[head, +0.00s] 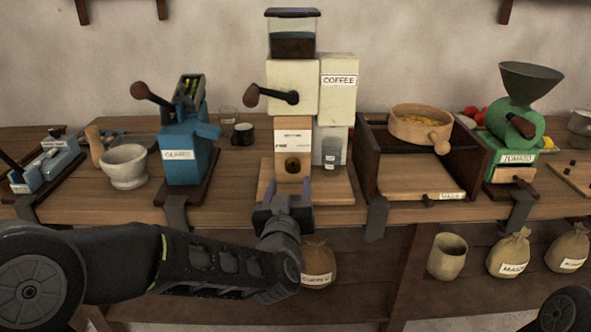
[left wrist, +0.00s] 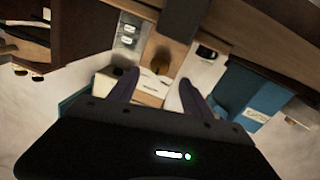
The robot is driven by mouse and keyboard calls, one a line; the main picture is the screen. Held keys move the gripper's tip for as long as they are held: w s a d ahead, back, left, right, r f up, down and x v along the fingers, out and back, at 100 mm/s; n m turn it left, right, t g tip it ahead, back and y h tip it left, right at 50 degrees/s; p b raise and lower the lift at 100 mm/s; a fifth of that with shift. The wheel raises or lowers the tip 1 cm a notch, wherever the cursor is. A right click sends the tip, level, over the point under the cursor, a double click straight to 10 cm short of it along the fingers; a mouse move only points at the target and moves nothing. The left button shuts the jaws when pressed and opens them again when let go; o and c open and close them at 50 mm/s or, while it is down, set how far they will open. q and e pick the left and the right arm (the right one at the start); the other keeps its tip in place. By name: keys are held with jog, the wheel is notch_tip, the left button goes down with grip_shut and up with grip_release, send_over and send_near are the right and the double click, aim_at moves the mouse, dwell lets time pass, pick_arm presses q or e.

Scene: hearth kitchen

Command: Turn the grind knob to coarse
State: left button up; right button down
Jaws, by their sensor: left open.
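The coffee grinder (head: 292,85) stands upright at the middle of the bench, with a cream body and a dark-lidded hopper. Its wooden lower front (head: 293,134) bears a small label whose left end seems to read FINE. Below the label is a round dark-brown grind knob (head: 292,165); it also shows in the left wrist view (left wrist: 161,62). I cannot read its setting. My left gripper (head: 289,187) is open and empty, just below and in front of the knob. In the left wrist view its fingers (left wrist: 158,76) point towards the knob, which lies between and beyond the tips.
A crank with a dark handle (head: 252,95) sticks out left of the grinder. A blue mill (head: 187,147) and a mortar (head: 124,167) stand left. Dark clamps (head: 376,218) grip the bench edge.

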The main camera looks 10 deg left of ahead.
aim_at(293, 168)
pick_arm(q)
jog(key=w, duration=0.5)
jog(key=w+a, duration=0.1)
jog(key=w, duration=0.1)
jog(key=shift+w+a, duration=0.1)
jog(key=shift+w, duration=0.25)
jog(key=shift+c, duration=0.4)
grip_shut()
